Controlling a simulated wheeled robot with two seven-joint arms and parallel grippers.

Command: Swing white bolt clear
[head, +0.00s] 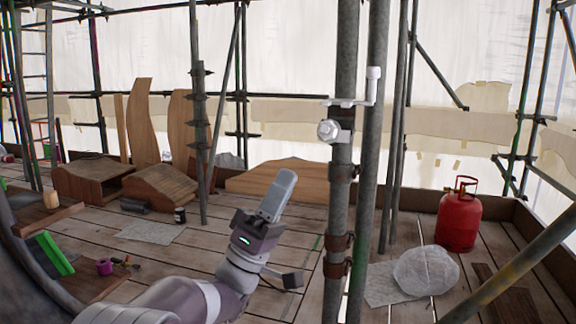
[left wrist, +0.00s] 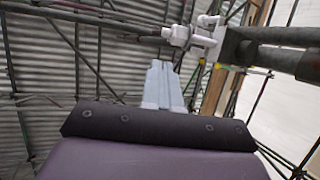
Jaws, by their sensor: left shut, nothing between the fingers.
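A white bolt (head: 371,88) with a thick cap stands upright at the right end of a flat white arm (head: 345,103) on a grey scaffold pole (head: 343,210). Just below the arm is a white hex-headed coupler piece (head: 328,131) on the same pole. White fittings on a pole also show in the left wrist view (left wrist: 185,36), beyond the fingertips; I cannot tell there which part is the bolt. My left gripper (head: 286,178) is shut and empty, pointing up, left of and below the coupler and apart from it. My right gripper is not in view.
A second pole (head: 376,150) stands close to the right of the first. A red gas bottle (head: 458,220) and a plastic-wrapped bundle (head: 425,271) stand on the planks at right. Wooden pieces (head: 158,187) lie at left. The air between my gripper and the coupler looks clear.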

